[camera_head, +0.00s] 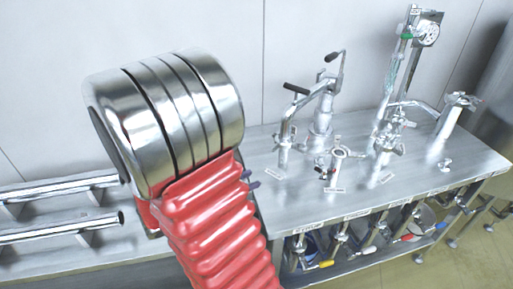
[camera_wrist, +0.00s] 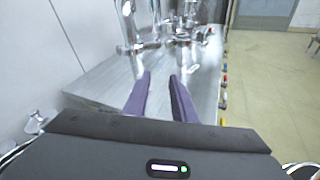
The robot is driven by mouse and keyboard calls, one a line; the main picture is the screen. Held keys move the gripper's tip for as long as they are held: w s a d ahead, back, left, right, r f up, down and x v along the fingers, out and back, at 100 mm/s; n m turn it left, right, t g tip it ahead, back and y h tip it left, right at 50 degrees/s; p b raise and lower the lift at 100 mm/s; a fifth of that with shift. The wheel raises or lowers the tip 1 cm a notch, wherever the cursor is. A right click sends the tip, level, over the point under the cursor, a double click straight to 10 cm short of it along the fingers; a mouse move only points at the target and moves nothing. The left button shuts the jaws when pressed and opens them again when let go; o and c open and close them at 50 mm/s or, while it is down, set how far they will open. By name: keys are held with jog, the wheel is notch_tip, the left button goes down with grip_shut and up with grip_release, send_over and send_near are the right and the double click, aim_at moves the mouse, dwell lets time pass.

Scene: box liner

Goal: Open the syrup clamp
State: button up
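My gripper (camera_wrist: 160,77) is open and empty in the wrist view, its two purple fingers apart above the bare end of a steel table. In the head view the gripper (camera_head: 251,180) shows only as purple tips beside my red arm, left of the pipe fittings. Steel pipe fittings with clamps stand on the table. One is a short upright fitting (camera_head: 338,163) near the front edge; another is a bent pipe with black handles (camera_head: 285,140). I cannot tell which part is the syrup clamp. In the wrist view, fittings (camera_wrist: 135,35) stand ahead of the fingers, apart from them.
The steel table (camera_head: 300,205) has small labels and a clear left end. A tall pipe with a gauge (camera_head: 428,34) stands at the back right. Valves with coloured handles (camera_head: 327,264) hang below the front edge. A wall (camera_head: 300,40) rises behind. Pipe rails (camera_head: 60,228) lie left.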

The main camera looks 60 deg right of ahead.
jog(key=w+d+n+h, duration=0.1)
jog(key=w+d+f+n+t+h, duration=0.1)
jog(key=n, duration=0.1)
jog(key=w+d+n+t+h, duration=0.1)
jog(key=shift+w+d+f+n, duration=0.2)
jog(key=shift+f+n, duration=0.2)
send_near(288, 145)
jog(key=shift+w+d+f, duration=0.1)
jog(key=shift+w+d, duration=0.2)
jog(key=shift+d, duration=0.55)
jog(key=shift+w+d+f, duration=0.15)
jog(key=shift+w+d, duration=0.2)
jog(key=shift+d, duration=0.55)
jog(key=shift+w+d+f, duration=0.1)
jog(key=shift+w+d, duration=0.2)
jog(key=shift+d, duration=0.55)
grip_shut()
